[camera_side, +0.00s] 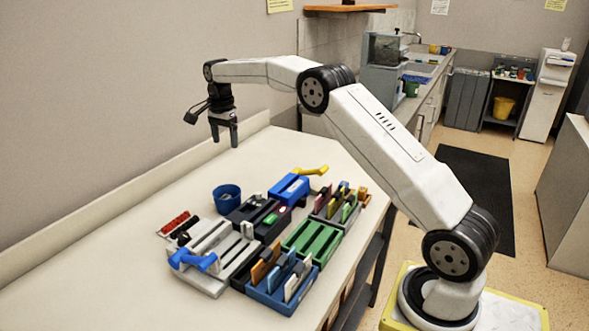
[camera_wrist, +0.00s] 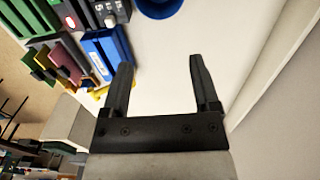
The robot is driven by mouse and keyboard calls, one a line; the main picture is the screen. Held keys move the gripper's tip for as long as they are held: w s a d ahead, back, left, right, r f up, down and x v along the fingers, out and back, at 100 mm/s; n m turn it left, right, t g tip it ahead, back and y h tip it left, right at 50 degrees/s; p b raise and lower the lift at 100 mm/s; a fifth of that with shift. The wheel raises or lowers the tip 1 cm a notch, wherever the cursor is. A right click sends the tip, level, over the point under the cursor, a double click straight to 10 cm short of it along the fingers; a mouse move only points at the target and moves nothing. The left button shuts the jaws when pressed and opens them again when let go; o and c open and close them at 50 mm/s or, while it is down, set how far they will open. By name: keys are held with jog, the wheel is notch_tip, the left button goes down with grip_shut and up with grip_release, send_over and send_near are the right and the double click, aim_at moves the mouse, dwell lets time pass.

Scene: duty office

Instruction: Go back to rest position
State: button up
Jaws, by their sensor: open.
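My gripper (camera_side: 224,133) hangs pointing down in the side view, high above the back part of the white table (camera_side: 145,200), near the wall. Its two dark fingers are apart with nothing between them. In the wrist view my gripper (camera_wrist: 160,75) shows both fingers spread over bare white tabletop. It is clear of all the objects on the table. My arm reaches up and over from its base at the right.
A blue cup (camera_side: 227,197), blue box (camera_side: 290,188), green tray (camera_side: 312,242), blue divided tray (camera_side: 283,288) and grey unit with a blue handle (camera_side: 202,258) stand clustered mid-table. A raised ledge (camera_side: 190,157) runs along the wall. The table's left side is bare.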

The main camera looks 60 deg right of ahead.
jog(key=shift+a, duration=0.1)
dwell(0.3)
jog(key=s+a+f+n+t, duration=0.1)
jog(key=s+a+f+n, duration=0.2)
jog(key=s, duration=0.7)
jog(key=s+a+f+n, duration=0.3)
jog(key=s+a+n, duration=0.4)
jog(key=s+n, duration=0.2)
jog(key=s+a+f+n+t, duration=0.1)
jog(key=s+a+f+n, duration=0.2)
jog(key=s, duration=0.9)
jog(key=shift+a+f+n+t, duration=0.2)
jog(key=shift+a+n+t, duration=0.1)
jog(key=shift+a+n, duration=1.2)
